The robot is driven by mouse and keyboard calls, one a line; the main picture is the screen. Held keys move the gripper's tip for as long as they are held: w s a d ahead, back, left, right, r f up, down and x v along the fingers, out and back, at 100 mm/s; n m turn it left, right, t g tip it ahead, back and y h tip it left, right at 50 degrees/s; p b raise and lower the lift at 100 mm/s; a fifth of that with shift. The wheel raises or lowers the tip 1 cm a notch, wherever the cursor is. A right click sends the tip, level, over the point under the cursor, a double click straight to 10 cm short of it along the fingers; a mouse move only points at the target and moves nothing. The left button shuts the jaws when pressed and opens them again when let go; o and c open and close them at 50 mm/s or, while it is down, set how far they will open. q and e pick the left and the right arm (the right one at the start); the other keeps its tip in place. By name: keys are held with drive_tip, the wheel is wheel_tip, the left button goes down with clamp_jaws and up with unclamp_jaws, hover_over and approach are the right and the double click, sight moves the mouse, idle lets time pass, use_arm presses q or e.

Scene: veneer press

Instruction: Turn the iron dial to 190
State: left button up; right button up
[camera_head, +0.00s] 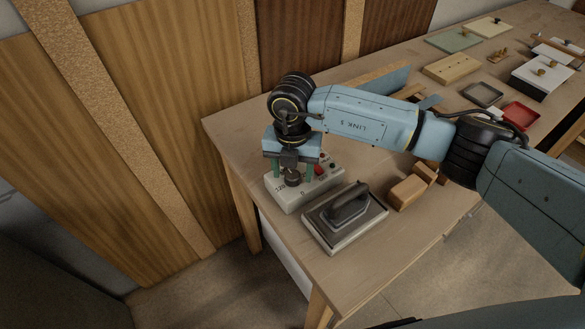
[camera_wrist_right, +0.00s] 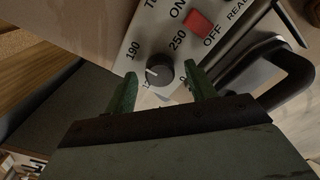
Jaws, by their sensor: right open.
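The iron dial is a round black knob (camera_wrist_right: 160,69) on a pale control box (camera_head: 303,196) near the table's left end. In the right wrist view, a small white mark on the knob points left and slightly down, below the printed 190. The 250 is printed above the knob. A label below it is partly hidden. My right gripper (camera_head: 293,174) is above the box, pointing down. Its green fingers (camera_wrist_right: 160,72) are open, one on each side of the knob; I cannot tell whether they touch it. My left gripper is not in view.
A red switch (camera_wrist_right: 199,22) marked ON and OFF sits on the box close to the dial. The iron (camera_head: 345,207) rests on its plate right in front of the box. Wooden blocks (camera_head: 408,192) lie to its right. Veneer panels (camera_head: 160,110) stand behind the table.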

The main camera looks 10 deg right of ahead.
sight(292, 174)
wheel_tip(292, 174, up, 13)
drive_tip(key=shift+r+b, duration=0.15)
drive_tip(key=shift+b, duration=0.3)
idle(0.3)
